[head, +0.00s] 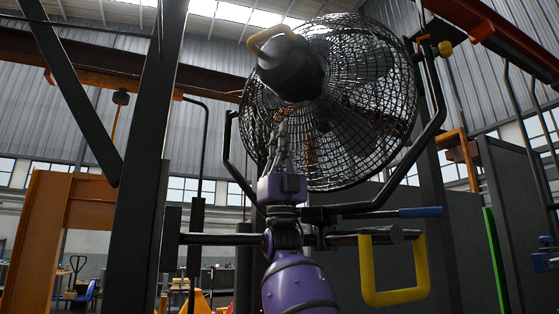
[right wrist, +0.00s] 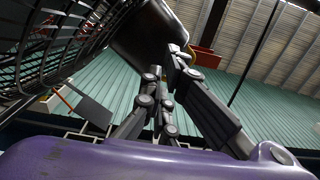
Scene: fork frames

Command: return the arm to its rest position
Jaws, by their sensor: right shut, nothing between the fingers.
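My right arm (head: 297,285), purple with dark joints, reaches up from the bottom middle of the head view. My right gripper (head: 281,140) is at its top, in front of the lower left of a big caged fan (head: 365,90). In the right wrist view the gripper's dark linked fingers (right wrist: 176,58) are shut with nothing between them. Their tips overlap the edge of the fan's dark motor housing (right wrist: 150,35); I cannot tell whether they touch. My left gripper is not in view.
The fan hangs in a dark bracket (head: 432,120). A yellow handle (head: 396,298) and a blue-ended bar (head: 420,212) are right of my arm. A dark slanted post (head: 150,150) stands left. Dark panels (head: 515,215) stand right. The hall behind is open.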

